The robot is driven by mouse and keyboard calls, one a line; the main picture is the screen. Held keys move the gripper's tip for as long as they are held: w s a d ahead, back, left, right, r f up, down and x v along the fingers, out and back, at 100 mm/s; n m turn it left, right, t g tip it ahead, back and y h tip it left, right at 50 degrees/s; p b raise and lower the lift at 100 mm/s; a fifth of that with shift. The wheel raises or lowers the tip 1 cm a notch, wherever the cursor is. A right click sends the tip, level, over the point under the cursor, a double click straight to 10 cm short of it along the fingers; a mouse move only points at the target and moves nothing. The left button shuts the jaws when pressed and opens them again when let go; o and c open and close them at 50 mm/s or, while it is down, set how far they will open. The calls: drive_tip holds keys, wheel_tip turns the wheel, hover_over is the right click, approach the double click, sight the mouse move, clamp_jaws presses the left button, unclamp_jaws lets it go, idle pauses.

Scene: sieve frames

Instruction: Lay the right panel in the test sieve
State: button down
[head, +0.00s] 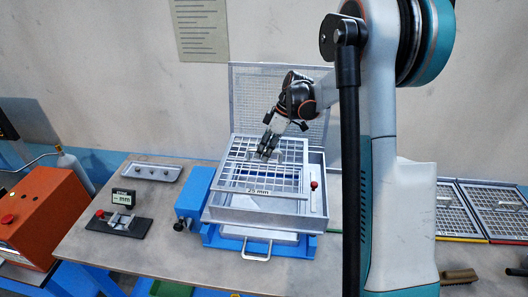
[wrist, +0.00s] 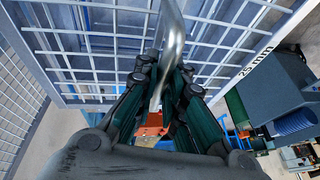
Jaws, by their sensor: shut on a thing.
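A light grey grid panel (head: 258,191) marked "25 mm" hangs from my gripper (head: 265,151) over the test sieve (head: 252,217), a grey metal box on a blue base. The panel looks roughly level, and its near edge lies inside the outline of the box. How far it is above the box rim I cannot tell. In the wrist view my gripper (wrist: 163,95) is shut on the panel's bent metal handle (wrist: 171,40); the panel grid and its label (wrist: 256,62) spread on both sides. The panel hides much of the sieve's inside.
A mesh lid (head: 310,90) stands open behind the sieve. A red knob (head: 314,185) sits at its right side and a blue box (head: 192,190) at its left. More panels, yellow-edged (head: 455,213) and red-edged (head: 500,210), lie right. A gauge (head: 122,198) stands left.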

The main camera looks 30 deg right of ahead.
sight(278, 152)
drive_tip(key=shift+f, duration=0.1)
wheel_tip(278, 152, down, 12)
drive_tip(key=b, duration=0.9)
drive_tip(key=shift+f, duration=0.2)
idle(0.4)
drive_tip(key=c, duration=1.6)
unclamp_jaws()
drive_tip(key=shift+s, duration=0.1)
drive_tip(key=v, duration=1.2)
drive_tip(key=shift+a, duration=0.1)
